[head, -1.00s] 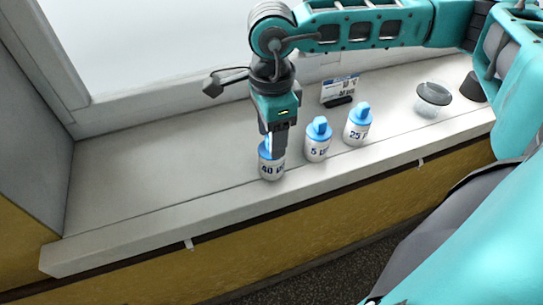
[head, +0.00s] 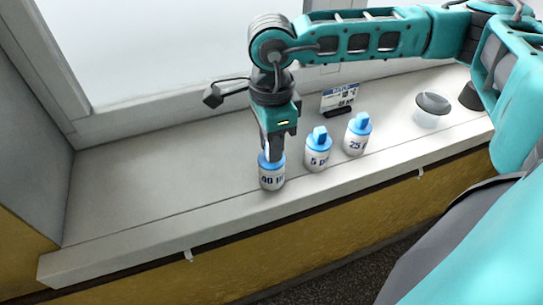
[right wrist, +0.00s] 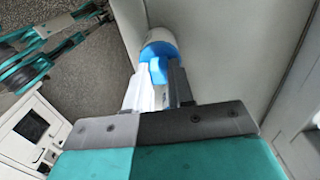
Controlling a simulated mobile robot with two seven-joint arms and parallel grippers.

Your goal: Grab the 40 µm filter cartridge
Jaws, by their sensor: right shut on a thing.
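The 40 µm filter cartridge (head: 272,180) is a white cylinder with a blue top, upright on the sill at the left of a row of three. My right gripper (head: 275,152) comes down over it from above and is shut on its blue top. In the right wrist view the cartridge (right wrist: 155,42) shows its blue cap between the two fingers (right wrist: 160,82). The 5 µm cartridge (head: 318,152) and the 25 µm cartridge (head: 357,136) stand apart to its right. My left gripper is not in view.
A small sign (head: 340,98) stands behind the cartridges. The sill's left part is clear; a window frame runs behind.

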